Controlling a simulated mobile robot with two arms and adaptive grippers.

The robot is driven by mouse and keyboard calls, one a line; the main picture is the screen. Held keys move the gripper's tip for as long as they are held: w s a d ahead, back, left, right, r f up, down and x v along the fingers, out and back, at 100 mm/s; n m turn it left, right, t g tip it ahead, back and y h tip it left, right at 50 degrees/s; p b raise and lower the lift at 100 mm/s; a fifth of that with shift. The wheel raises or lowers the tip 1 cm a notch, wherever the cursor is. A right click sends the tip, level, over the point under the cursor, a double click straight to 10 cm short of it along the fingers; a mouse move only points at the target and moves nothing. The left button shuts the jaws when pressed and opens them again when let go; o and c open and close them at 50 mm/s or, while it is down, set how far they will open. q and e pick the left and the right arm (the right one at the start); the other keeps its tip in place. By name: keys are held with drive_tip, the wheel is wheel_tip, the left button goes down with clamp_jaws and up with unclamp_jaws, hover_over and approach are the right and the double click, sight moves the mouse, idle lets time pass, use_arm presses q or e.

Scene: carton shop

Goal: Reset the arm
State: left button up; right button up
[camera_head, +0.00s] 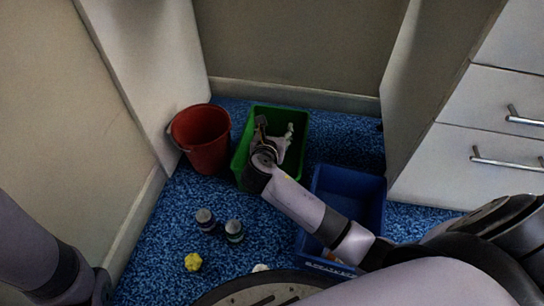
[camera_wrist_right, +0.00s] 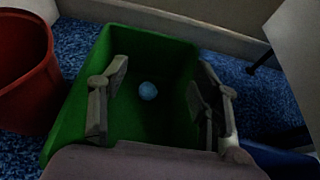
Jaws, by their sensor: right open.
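My right arm reaches across the floor in the head view, and its gripper (camera_head: 275,130) is over the green bin (camera_head: 299,119). In the right wrist view my right gripper (camera_wrist_right: 158,110) has its two fingers spread wide apart with nothing between them. Below the fingers, a small light-blue ball (camera_wrist_right: 148,91) lies on the floor of the green bin (camera_wrist_right: 160,42). My left arm shows at the left edge of the head view, but its gripper is out of the picture.
A red bucket (camera_head: 203,140) stands left of the green bin. A blue bin (camera_head: 368,190) is right, under my arm. Two dark, grey-topped items (camera_head: 233,231) and a yellow item (camera_head: 193,262) lie on the blue carpet. White drawers (camera_head: 490,125) stand right; walls close off the back.

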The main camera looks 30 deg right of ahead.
drive_tip(key=shift+s+a+r, duration=0.1)
drive_tip(key=shift+s, duration=0.05)
idle(0.3)
